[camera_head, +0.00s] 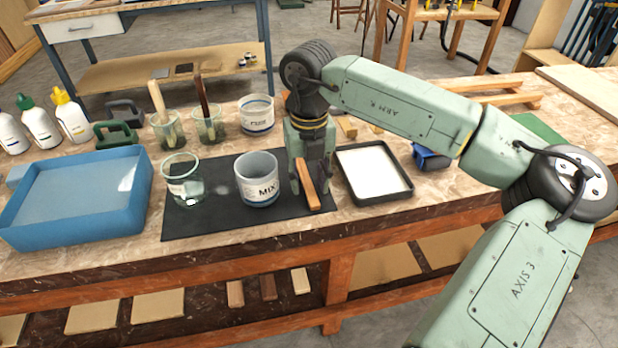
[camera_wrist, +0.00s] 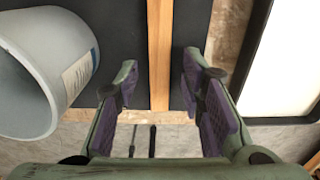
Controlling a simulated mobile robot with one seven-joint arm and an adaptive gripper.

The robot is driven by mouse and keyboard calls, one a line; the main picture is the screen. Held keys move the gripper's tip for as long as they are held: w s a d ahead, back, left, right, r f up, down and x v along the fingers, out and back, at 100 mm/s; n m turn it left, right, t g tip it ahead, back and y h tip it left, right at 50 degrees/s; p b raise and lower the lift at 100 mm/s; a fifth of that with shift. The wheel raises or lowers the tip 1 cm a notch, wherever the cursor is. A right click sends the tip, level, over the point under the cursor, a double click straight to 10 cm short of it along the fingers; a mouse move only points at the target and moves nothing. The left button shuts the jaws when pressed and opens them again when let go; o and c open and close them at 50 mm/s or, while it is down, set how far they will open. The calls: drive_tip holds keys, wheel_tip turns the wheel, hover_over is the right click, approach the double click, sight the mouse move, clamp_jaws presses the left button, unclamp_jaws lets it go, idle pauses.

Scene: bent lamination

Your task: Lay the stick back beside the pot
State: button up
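The wooden stick (camera_head: 307,188) appears to lie on the black mat, just right of the grey pot marked MIX (camera_head: 258,180) and apart from it. My gripper (camera_head: 311,172) points down over the stick. In the wrist view my gripper (camera_wrist: 158,78) is open, with one finger on each side of the stick (camera_wrist: 160,50) and a clear gap on both sides. The pot (camera_wrist: 40,65) stands upright left of the left finger in that view. My gripper hides the stick's far end in the head view.
The black mat (camera_head: 215,222) also carries a glass beaker (camera_head: 183,185). A black tray with a white surface (camera_head: 400,188) lies close right of my gripper. A blue tub (camera_head: 130,205) stands left. Two jars with sticks (camera_head: 170,135) and a white tub (camera_head: 257,120) stand behind.

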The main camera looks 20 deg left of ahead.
sight(306, 184)
wheel_tip(306, 184, up, 10)
drive_tip(key=b, duration=0.2)
drive_tip(key=shift+w+a+r, duration=0.25)
drive_tip(key=shift+w+a, duration=0.05)
drive_tip(key=shift+a, duration=0.1)
